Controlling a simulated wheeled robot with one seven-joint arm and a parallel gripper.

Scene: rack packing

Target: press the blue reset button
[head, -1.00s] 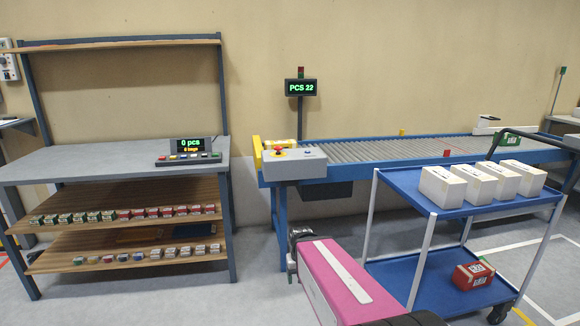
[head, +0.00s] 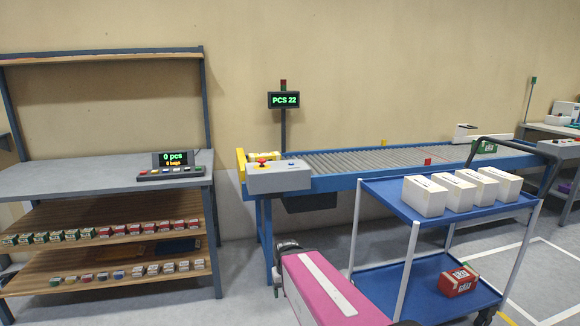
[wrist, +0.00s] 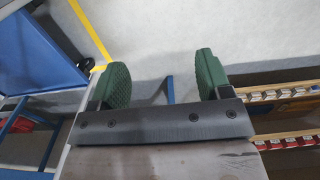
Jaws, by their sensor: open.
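The workbench (head: 75,181) has shelves of small boxes below. A blue cart (head: 380,192) with white boxes on top and a red box (head: 458,281) below stands right of my arm. The roller conveyor (head: 380,158) runs behind it. Open floor lies between bench and cart.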

